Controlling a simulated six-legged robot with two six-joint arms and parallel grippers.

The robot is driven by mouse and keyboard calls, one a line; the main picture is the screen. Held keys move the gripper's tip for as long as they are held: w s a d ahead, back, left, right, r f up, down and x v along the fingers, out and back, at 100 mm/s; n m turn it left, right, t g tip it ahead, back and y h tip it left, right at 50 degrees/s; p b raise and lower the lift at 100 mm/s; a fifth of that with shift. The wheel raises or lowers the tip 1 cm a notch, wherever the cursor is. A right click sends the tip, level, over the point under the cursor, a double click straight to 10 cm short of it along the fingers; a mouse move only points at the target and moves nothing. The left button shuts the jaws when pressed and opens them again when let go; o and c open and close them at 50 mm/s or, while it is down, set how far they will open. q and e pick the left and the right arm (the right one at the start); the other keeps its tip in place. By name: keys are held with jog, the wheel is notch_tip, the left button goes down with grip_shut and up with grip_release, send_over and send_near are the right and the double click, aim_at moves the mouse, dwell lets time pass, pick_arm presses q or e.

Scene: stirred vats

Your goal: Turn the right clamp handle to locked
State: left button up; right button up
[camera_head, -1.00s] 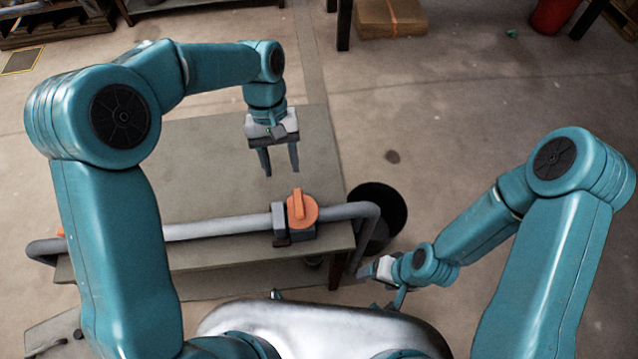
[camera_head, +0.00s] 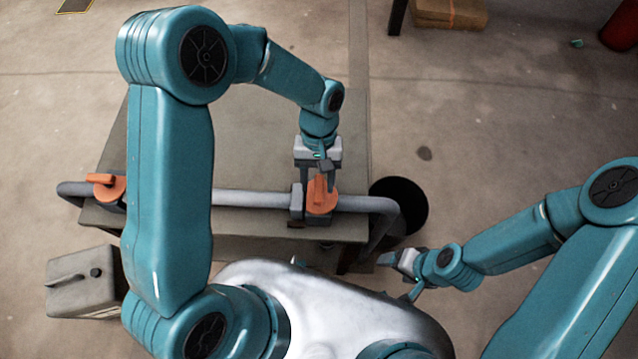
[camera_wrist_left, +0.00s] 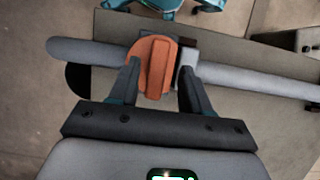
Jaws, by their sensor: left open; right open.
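The right clamp (camera_head: 320,203) has an orange handle and sits on a grey pipe near its right end. In the head view the handle points across the pipe. My left gripper (camera_head: 318,182) is open, with its fingers on both sides of this handle. In the left wrist view the orange handle (camera_wrist_left: 154,68) stands between the fingertips (camera_wrist_left: 159,72); I cannot tell whether they touch it. My right gripper (camera_head: 396,267) is open and empty, low at the right, away from the pipe. It is small and partly hidden in the head view.
The grey pipe (camera_head: 250,199) runs along the near edge of a table (camera_head: 352,130). Another orange-handled clamp (camera_head: 107,188) sits at its left end. A dark round bin (camera_head: 405,205) stands right of the table. A grey box (camera_head: 80,283) is at lower left.

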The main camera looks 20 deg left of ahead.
pick_arm(q)
jog(key=shift+x, duration=1.1)
jog(key=shift+d+f, duration=0.1)
jog(key=shift+f, duration=0.1)
jog(key=shift+w, duration=0.1)
jog(key=c, duration=0.4)
grip_shut()
